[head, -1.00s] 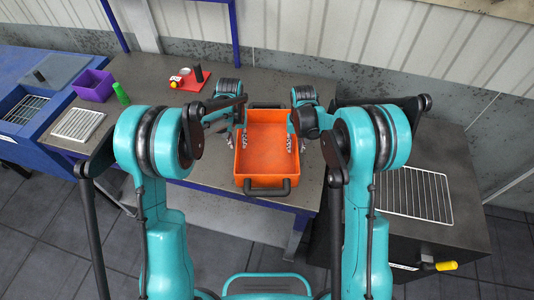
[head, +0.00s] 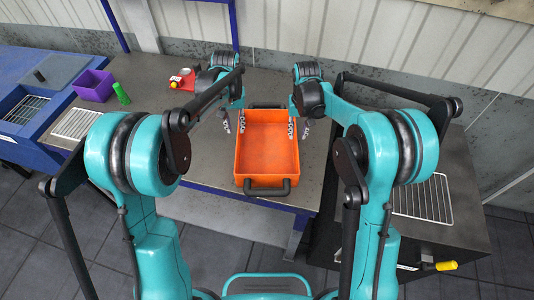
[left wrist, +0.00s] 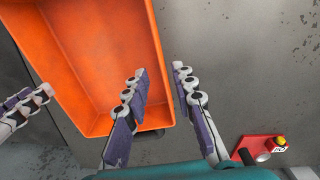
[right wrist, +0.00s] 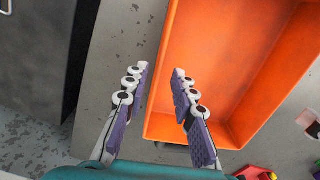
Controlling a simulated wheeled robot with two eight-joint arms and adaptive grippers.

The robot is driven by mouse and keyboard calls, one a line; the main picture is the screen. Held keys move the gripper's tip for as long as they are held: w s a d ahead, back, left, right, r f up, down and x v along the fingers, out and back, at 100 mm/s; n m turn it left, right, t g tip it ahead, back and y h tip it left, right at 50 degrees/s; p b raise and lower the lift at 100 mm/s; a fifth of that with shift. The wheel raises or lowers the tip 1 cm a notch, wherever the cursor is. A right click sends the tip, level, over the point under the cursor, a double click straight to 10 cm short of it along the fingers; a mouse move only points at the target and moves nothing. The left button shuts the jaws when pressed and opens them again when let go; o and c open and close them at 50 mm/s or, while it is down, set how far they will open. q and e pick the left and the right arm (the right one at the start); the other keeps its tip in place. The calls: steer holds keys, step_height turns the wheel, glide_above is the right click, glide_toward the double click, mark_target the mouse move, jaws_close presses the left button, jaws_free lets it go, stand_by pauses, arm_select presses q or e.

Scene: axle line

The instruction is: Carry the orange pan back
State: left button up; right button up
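The orange pan (head: 265,160) sits on the grey table with a black handle at its near end and another at its far end. It also shows in the left wrist view (left wrist: 100,50) and the right wrist view (right wrist: 215,60). My left gripper (head: 234,128) is open at the pan's left wall towards the far end, one finger inside the pan and one outside. My right gripper (head: 298,132) is open at the right wall in the same way. Both wrist views show a gap between the fingers, with the pan's rim passing between them.
A red tray (head: 187,76) with small items lies behind my left arm, partly hidden. A dark unit with a wire rack (head: 425,200) stands at right.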

steer(key=shift+r, duration=1.8)
